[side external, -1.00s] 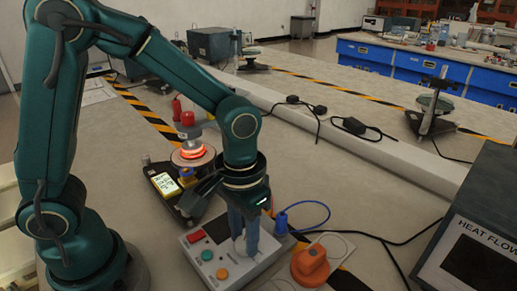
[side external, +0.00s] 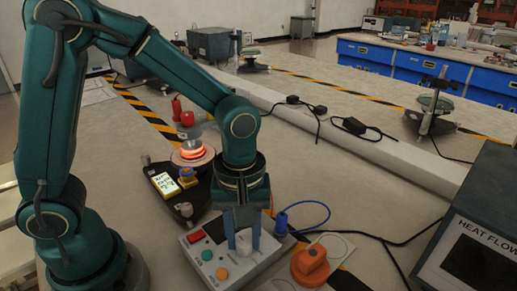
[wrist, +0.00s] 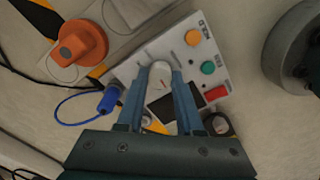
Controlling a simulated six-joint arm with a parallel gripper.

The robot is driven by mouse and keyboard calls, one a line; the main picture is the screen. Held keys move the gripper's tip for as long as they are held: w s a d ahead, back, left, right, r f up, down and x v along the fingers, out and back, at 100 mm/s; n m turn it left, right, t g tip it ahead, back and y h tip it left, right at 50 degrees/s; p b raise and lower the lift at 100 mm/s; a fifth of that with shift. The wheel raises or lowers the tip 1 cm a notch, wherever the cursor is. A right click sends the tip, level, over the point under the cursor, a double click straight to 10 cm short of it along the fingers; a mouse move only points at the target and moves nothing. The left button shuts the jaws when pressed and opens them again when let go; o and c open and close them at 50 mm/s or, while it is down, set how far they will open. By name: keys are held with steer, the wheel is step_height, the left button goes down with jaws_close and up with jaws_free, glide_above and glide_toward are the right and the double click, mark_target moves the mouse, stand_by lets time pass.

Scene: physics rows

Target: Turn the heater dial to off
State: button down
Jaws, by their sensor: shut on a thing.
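The heater control box (side external: 214,268) is a pale box with a dark display, red, teal and orange buttons, and a white dial (side external: 244,242). My gripper (side external: 242,232) points down over the box, with its two blue-grey fingers on either side of the dial. In the wrist view, my gripper (wrist: 160,80) is shut on the white dial (wrist: 161,70), which shows a small orange-red mark. Fine marks around the dial are too small to read. The glowing heater (side external: 193,152) stands behind the box, with red-orange rings lit.
An orange knob (side external: 310,265) on a pale plate sits right of the box; it also shows in the wrist view (wrist: 80,42). A blue plug and cable (side external: 283,222) run from the box. A dark "HEAT FLOW" unit (side external: 475,235) stands at far right.

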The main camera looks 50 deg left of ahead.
mark_target(243, 240)
steer(key=shift+n, duration=0.6)
steer(key=c, duration=0.5)
jaws_free()
steer(key=shift+c, duration=0.2)
steer(key=shift+r, duration=2.6)
